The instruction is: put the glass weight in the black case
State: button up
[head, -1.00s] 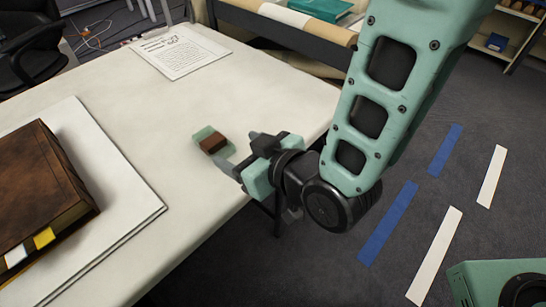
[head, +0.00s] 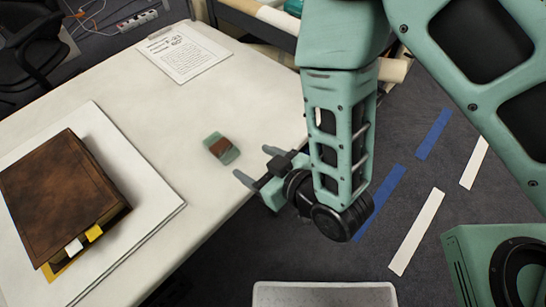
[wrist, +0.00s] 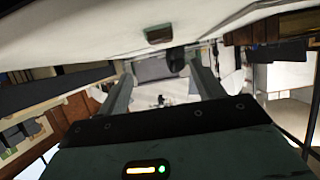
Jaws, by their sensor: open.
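The glass weight (head: 221,148), a small greenish see-through block with a brown middle, lies on the pale table (head: 140,100) near its right edge. My gripper (head: 256,164) is open and empty at that edge, just to the right of the weight and apart from it. Its two grey fingers point left, toward the table. In the wrist view a small greenish-brown block, seemingly the weight (wrist: 159,36), shows above the gap between the open fingers (wrist: 162,66). I cannot make out the black case in either view.
A thick brown book (head: 62,195) with yellow and white tabs lies on a white board (head: 150,205) at the left. A printed sheet (head: 184,52) lies at the back. A pale grey rimmed surface (head: 325,294) shows at the bottom. The table around the weight is clear.

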jog(key=p+v, duration=0.4)
jog(key=shift+s+d+r, duration=0.15)
jog(key=shift+d, duration=0.05)
